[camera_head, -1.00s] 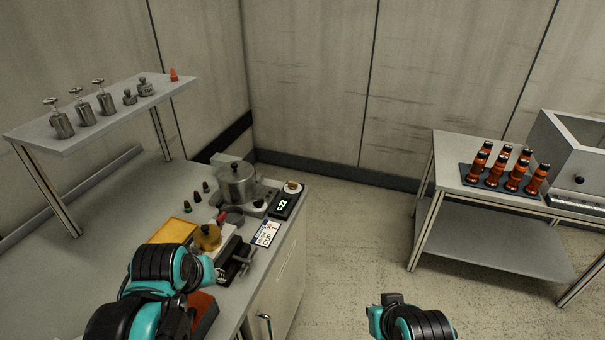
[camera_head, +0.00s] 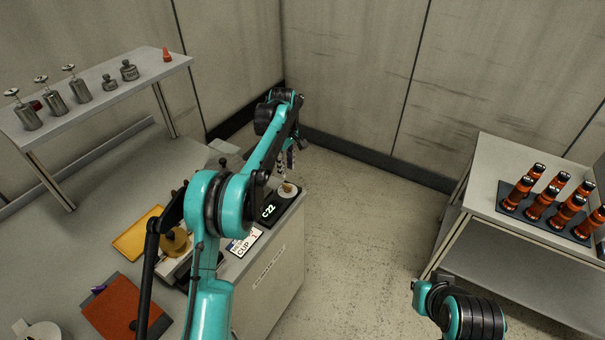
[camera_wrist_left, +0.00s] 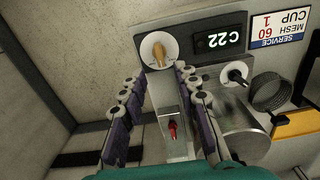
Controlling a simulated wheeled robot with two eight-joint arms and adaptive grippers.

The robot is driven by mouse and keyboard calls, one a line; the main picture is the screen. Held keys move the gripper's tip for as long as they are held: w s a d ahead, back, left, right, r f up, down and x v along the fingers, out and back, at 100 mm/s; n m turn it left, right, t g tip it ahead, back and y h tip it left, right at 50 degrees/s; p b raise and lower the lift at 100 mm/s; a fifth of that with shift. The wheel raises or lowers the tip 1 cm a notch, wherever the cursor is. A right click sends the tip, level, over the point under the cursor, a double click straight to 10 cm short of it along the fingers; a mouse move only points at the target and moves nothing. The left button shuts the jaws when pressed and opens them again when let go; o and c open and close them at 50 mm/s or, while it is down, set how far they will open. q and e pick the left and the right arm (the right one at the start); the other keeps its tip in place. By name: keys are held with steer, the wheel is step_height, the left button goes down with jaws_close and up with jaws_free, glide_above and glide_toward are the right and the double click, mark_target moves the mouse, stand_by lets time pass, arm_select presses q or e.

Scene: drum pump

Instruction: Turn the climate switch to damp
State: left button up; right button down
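The climate switch (camera_wrist_left: 154,50) is a round white dial with a tan knob, beside a black display (camera_wrist_left: 218,40) reading C22. The dial also shows in the head view (camera_head: 287,190) at the bench's far right corner, with the display (camera_head: 270,208) nearer. The dial's lettering is too small to read. My left gripper (camera_wrist_left: 158,78) is open, its two fingers apart and empty, with the knob showing just past the gap between the tips. In the head view my left gripper (camera_head: 290,158) hangs just beyond the dial. My right gripper (camera_head: 422,292) is low at right, its fingers unclear.
A small red-tipped item (camera_wrist_left: 173,128) shows between the fingers. A service label (camera_head: 244,242) lies near the bench edge. A side table (camera_head: 510,150) holds several orange bottles.

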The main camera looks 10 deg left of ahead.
mark_target(287, 185)
arm_select(q)
steer(key=shift+w+f, duration=0.15)
steer(key=shift+f, duration=0.25)
step_height(287, 185, down, 7)
steer(key=shift+f+b, duration=0.15)
steer(key=shift+b, duration=1.1)
jaws_close()
